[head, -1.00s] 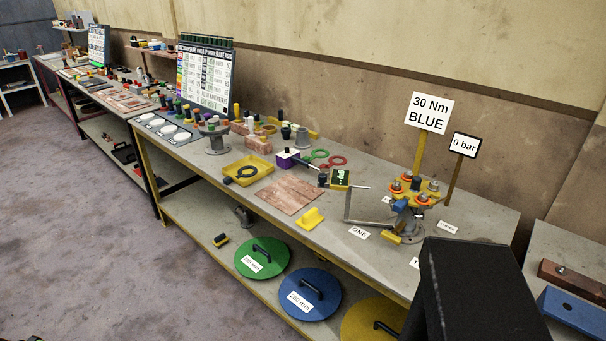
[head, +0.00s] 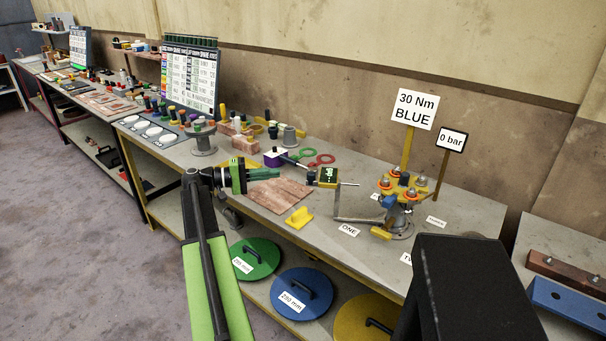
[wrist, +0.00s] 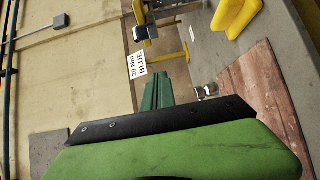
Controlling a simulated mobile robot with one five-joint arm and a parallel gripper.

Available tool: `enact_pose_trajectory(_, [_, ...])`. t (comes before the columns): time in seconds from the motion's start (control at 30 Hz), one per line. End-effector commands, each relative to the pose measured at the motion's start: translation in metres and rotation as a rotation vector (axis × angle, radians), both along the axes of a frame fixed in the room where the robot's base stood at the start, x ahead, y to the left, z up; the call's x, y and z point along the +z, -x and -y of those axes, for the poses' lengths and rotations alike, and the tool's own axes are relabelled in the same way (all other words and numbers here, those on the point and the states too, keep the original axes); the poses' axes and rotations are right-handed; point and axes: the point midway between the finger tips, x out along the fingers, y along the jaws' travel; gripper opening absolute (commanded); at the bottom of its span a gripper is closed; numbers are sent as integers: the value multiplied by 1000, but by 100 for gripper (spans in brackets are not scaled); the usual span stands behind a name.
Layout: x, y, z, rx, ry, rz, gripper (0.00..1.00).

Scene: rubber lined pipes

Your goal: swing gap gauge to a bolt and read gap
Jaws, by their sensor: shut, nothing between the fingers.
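The gap gauge (head: 327,177), a small dark display in a yellow frame, sits on a thin bent metal arm (head: 338,205) left of the flange stand. A thin probe points right from it. The yellow flange (head: 402,190) carries several bolts (head: 420,181) with orange and pale parts, on a grey post. My gripper (head: 279,174) is shut and empty, over the bench left of the gauge and apart from it in the picture. Its green fingers also show in the wrist view (wrist: 158,82). The gauge's reading is too small to tell.
A "30 Nm BLUE" sign (head: 414,108) and a "0 bar" sign (head: 451,139) stand behind the flange. A yellow block (head: 299,218) and a brown board (head: 265,198) lie near my gripper. Label cards (head: 348,230) lie around the post. Round lids (head: 302,294) rest on the lower shelf.

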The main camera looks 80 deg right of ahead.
Motion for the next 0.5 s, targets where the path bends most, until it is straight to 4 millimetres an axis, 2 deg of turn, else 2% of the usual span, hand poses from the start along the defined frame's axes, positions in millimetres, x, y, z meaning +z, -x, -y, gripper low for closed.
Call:
enact_pose_trajectory(0.07, [7, 12, 6, -22, 15, -26, 0])
enact_pose_trajectory(0.27, [9, 19, 7, -26, 18, -31, 0])
enact_pose_trajectory(0.37, [8, 31, 12, -25, 18, -31, 0])
enact_pose_trajectory(0.5, [8, 59, 22, -25, 18, -31, 0])
